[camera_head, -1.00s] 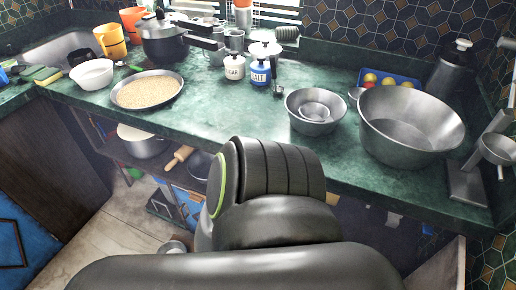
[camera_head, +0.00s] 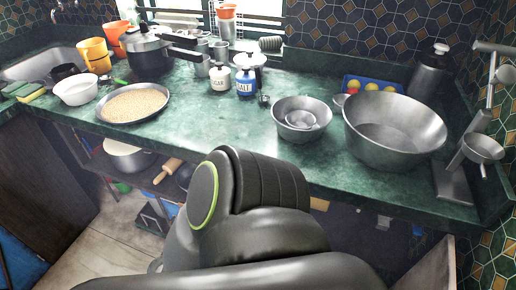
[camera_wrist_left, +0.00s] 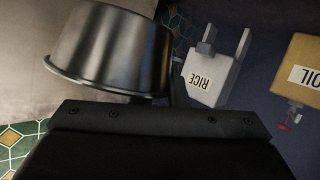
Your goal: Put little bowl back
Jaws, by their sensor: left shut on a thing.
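A small steel bowl (camera_wrist_left: 112,48) fills the upper left of the left wrist view, its rim towards my gripper. My left gripper (camera_wrist_left: 174,88) is shut on it at the side near the rim; only part of one dark finger shows. In the head view my dark arm covers the middle foreground, and the held bowl and jaws are hidden. On the green counter (camera_head: 262,118), a medium steel bowl (camera_head: 278,117) holds a smaller bowl (camera_head: 300,119). A large steel bowl (camera_head: 395,130) stands to their right. My right gripper is not in view.
A pan of grain (camera_head: 133,103), white bowl (camera_head: 76,92) and salt jar (camera_head: 246,82) stand on the counter. A pot (camera_head: 128,157) is on the shelf below. In the wrist view are a rice container (camera_wrist_left: 208,78) and an oil container (camera_wrist_left: 300,72).

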